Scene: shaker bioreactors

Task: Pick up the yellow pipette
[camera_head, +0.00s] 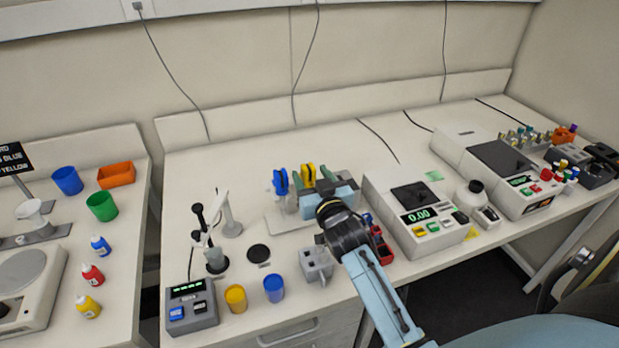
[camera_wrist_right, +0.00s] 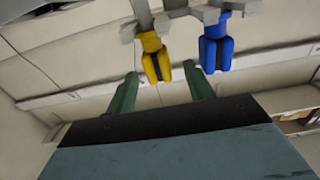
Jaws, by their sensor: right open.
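The yellow pipette (camera_head: 308,172) hangs upright on a pale stand (camera_head: 282,222) on the bench, right of the blue pipette (camera_head: 281,182). My right gripper (camera_head: 312,178) is at the stand with its green fingers apart, one to each side of the yellow pipette in the picture. In the right wrist view, the yellow pipette (camera_wrist_right: 152,58) shows between and beyond the open fingertips (camera_wrist_right: 160,71), apart from both. The blue pipette (camera_wrist_right: 215,45) is outside the right-hand finger. The gripper body hides part of the stand. My left gripper is not in view.
A grey block (camera_head: 316,264), a blue cup (camera_head: 274,289) and a yellow cup (camera_head: 236,298) are in front of the stand. The bench behind the stand is clear.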

